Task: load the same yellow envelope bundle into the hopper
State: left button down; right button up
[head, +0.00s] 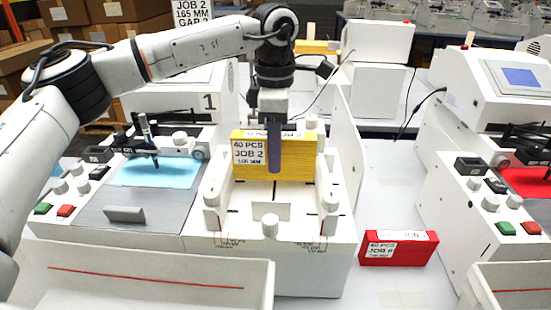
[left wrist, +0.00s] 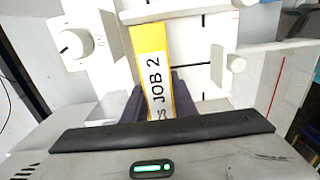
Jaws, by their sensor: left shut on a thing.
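The yellow envelope bundle (head: 292,158) has a white label reading "40 PCS JOB 2". My left gripper (head: 274,172) is shut on it, with one dark finger across its front face. The bundle is upright over the white hopper (head: 229,205) of plotter 1, between its side walls. I cannot tell whether it touches the hopper floor. In the left wrist view the bundle (left wrist: 150,65) stands between the dark fingers (left wrist: 158,97), with the white hopper floor beyond. My right gripper is not in view.
A red envelope bundle (head: 398,248) lies on the table right of the hopper. Plotter 1 holds a blue sheet (head: 155,173) at the left. A second plotter (head: 490,85) stands at the right. A tall white panel (head: 345,135) borders the hopper's right side.

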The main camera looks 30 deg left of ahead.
pick_arm(q)
jog(key=shift+f, duration=0.9)
jog(key=shift+f, duration=0.15)
jog(key=c, duration=1.4)
grip_release()
jog(key=shift+c, duration=0.2)
notch_tip(320, 180, up, 12)
jog(key=shift+r, duration=0.15)
jog(key=shift+w, duration=0.1)
